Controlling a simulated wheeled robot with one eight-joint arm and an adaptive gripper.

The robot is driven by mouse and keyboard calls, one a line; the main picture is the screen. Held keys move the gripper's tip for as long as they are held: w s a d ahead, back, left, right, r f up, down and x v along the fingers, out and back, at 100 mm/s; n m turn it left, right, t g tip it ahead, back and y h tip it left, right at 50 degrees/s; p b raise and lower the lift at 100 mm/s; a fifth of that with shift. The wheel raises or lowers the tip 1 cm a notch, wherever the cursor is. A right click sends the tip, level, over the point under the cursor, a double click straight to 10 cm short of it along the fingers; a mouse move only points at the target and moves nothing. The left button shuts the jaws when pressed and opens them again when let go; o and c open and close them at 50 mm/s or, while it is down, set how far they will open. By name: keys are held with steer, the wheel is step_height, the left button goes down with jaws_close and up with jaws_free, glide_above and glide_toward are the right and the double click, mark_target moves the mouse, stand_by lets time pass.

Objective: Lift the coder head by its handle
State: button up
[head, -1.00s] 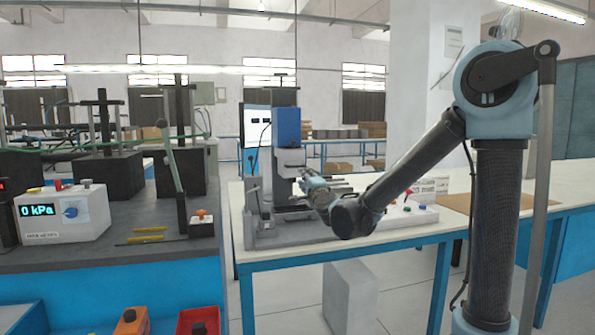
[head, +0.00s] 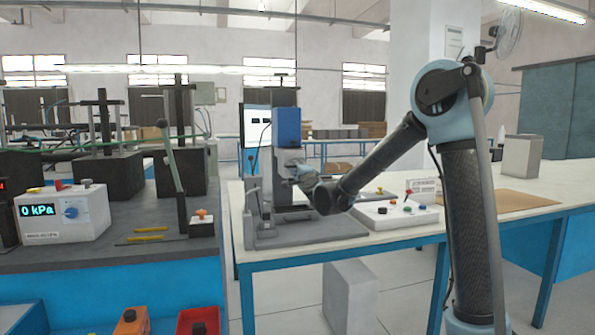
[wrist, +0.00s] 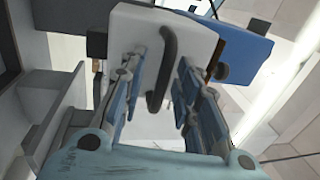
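The coder head stands on the bench machine in the head view, with a blue upper block (head: 287,127) and a pale grey lower part (head: 289,157). In the wrist view its pale block (wrist: 190,28) and blue body (wrist: 240,50) fill the top. A dark, curved handle (wrist: 165,65) sticks out from the pale block. My gripper (wrist: 157,78) is open, with one blue-grey finger on each side of the handle and visible gaps. In the head view my gripper (head: 303,174) is at the front right of the coder head; its fingertips are hard to make out there.
The machine's grey base (head: 310,233) is on the white bench below my arm. A white control box (head: 395,215) with coloured buttons lies to the right. A dark workbench with a pressure display box (head: 65,212) is at left.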

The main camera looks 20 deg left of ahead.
mark_target(295, 157)
jaws_close()
steer(key=shift+r, duration=0.1)
steer(key=shift+r, duration=1.4)
jaws_free()
